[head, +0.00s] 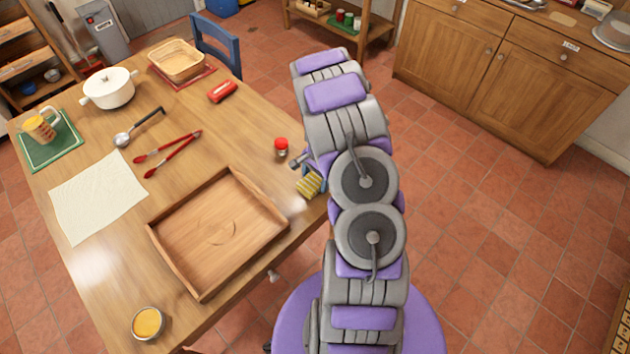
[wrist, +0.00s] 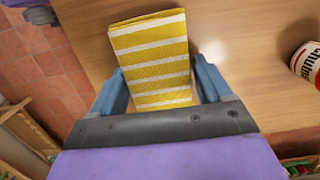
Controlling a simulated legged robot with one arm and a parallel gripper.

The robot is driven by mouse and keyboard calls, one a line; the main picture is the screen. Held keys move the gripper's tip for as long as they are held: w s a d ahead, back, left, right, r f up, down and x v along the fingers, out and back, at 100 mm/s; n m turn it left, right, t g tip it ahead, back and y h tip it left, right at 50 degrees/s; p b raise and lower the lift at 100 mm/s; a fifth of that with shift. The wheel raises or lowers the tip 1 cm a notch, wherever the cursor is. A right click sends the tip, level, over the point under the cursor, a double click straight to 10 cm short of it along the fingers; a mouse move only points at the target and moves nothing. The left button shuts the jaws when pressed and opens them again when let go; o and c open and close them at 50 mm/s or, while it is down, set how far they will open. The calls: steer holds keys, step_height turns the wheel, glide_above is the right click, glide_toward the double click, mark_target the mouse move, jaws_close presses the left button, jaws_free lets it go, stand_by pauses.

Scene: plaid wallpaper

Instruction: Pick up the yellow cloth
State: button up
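The yellow cloth (wrist: 152,55) is folded, with white stripes. In the wrist view it lies between the two blue-grey fingers of my gripper (wrist: 158,72) and reaches past their tips. The fingers are spread wide, one on each side of the cloth and very close to its edges; I cannot tell whether they touch it. In the head view the cloth (head: 308,185) shows at the right edge of the table, just left of my arm. My gripper is mostly hidden there behind my arm.
The wooden table (head: 110,275) holds a wooden tray (head: 217,232) left of the cloth and a red-capped jar (head: 281,147) just beyond it.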

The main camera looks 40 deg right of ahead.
mark_target(315, 179)
steer(key=c, duration=0.6)
steer(key=shift+r, duration=0.15)
steer(key=shift+r+p, duration=0.35)
steer(key=shift+r, duration=0.35)
step_height(315, 179, up, 2)
steer(key=shift+d+r+p, duration=0.1)
steer(key=shift+r+p, duration=0.05)
steer(key=shift+p, duration=0.3)
steer(key=s+a+p, duration=0.1)
steer(key=s+a, duration=0.2)
steer(key=s, duration=0.4)
steer(key=s+a+r+p, duration=0.1)
steer(key=s+a, duration=0.3)
steer(key=s, duration=0.3)
steer(key=shift+s, duration=0.2)
